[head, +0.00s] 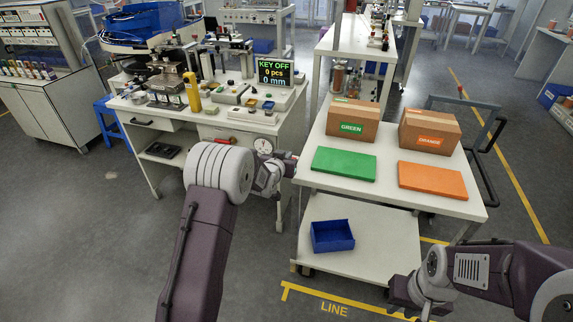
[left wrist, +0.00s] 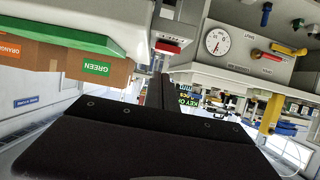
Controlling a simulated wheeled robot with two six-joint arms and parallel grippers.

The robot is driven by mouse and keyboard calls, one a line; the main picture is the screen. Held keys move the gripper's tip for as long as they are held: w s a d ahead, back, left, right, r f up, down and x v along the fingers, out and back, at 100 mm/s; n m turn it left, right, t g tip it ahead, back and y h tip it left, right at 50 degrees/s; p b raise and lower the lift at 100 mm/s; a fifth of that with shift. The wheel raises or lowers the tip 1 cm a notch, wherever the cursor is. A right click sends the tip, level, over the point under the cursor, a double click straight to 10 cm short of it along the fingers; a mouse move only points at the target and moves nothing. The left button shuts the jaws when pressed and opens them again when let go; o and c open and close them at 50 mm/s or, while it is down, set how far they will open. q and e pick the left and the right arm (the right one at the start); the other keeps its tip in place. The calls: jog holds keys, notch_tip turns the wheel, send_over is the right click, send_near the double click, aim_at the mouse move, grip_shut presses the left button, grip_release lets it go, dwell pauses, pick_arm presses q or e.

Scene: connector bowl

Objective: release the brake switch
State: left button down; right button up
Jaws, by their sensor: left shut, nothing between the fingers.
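A small grey box with a red switch (left wrist: 168,47) shows in the left wrist view, just above the line of my fingers. It may be the brake switch; its label is too small to read. My left gripper (head: 286,163) is in the head view at the left corner of the cart, close to its edge. Its dark fingers also show in the left wrist view (left wrist: 155,93), shut and empty, apart from the red switch in the picture. In the head view I cannot make out the switch. My right gripper (head: 404,300) is low at the right, its fingertips unclear.
The cart top (head: 390,190) carries a green board (head: 344,164), an orange board (head: 432,180) and two cartons. A blue bin (head: 332,236) sits on its lower shelf. The workbench (head: 215,115) beside it has a round gauge (head: 263,145) and a KEY OFF display (head: 275,72).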

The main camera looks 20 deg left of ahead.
pick_arm(q)
jog(key=shift+s+f, duration=0.2)
jog(key=shift+f, duration=1.1)
jog(key=shift+f+b, duration=0.4)
jog(key=shift+b, duration=0.1)
jog(key=shift+s, duration=0.15)
jog(key=shift+r, duration=0.1)
jog(key=shift+r+p, duration=0.55)
jog(key=shift+r, duration=0.15)
